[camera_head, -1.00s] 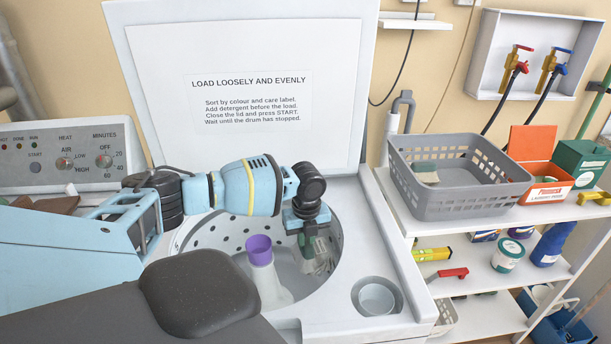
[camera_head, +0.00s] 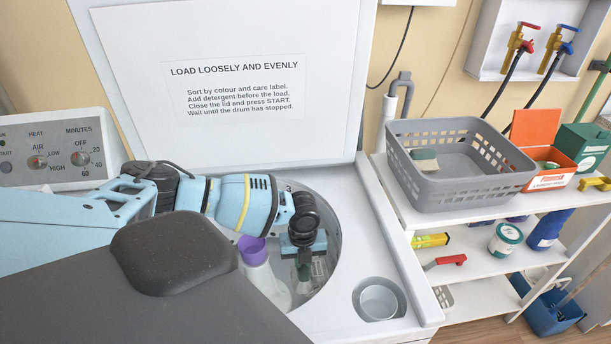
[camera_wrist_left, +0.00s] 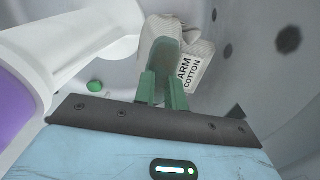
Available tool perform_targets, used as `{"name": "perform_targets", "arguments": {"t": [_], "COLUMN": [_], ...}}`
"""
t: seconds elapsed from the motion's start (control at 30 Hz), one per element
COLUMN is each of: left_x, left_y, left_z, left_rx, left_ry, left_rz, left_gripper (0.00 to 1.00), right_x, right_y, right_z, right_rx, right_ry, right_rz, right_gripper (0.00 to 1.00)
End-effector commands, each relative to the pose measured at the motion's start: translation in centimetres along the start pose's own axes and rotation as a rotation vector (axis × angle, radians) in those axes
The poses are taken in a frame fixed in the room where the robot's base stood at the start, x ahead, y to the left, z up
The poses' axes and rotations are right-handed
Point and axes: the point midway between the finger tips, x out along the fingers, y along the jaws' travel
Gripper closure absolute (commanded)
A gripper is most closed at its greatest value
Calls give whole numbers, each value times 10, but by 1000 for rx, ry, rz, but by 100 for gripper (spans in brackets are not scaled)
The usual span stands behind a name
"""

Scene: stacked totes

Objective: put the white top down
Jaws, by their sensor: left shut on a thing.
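My left gripper (camera_head: 304,270) reaches down into the washer drum (camera_head: 330,215), right of the white post with the purple cap (camera_head: 252,250). In the left wrist view its green fingers (camera_wrist_left: 162,92) are shut on the white top (camera_wrist_left: 188,28), a pale cloth bunched beyond the fingertips. Its white care label reads "ARM" and "COTTON", with the start of the upper word cut off. The head view shows little of the cloth. I cannot tell whether it touches the drum floor. My right gripper is out of view.
The washer lid (camera_head: 230,130) stands open behind the drum. A white cup (camera_head: 379,301) sits in a recess at the right. A grey basket (camera_head: 450,190) holding a small pale-green item stands on the shelf. A green ball (camera_wrist_left: 95,86) lies in the drum.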

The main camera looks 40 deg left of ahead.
Motion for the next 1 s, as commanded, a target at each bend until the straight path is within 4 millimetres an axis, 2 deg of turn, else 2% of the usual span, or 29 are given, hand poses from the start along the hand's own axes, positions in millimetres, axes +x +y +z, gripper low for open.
{"name": "perform_targets", "arguments": {"t": [0.03, 0.13, 0.47, 0.73, 1.0], "left_x": [11, 25, 37, 70, 71], "left_y": [0, 1, 0, 1, 0], "left_z": [-1, 0, 0, 0, 1], "left_rx": [0, -1, -1, -1, -1], "left_ry": [3, 2, 1, 2, 0], "left_rz": [3, 3, 0, 3, -1], "left_gripper": [100, 100, 100, 100, 100], "right_x": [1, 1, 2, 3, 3], "right_y": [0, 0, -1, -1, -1], "right_z": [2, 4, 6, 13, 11], "right_rx": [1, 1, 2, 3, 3], "right_ry": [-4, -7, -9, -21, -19], "right_rz": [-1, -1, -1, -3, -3], "right_gripper": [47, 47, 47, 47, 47]}}
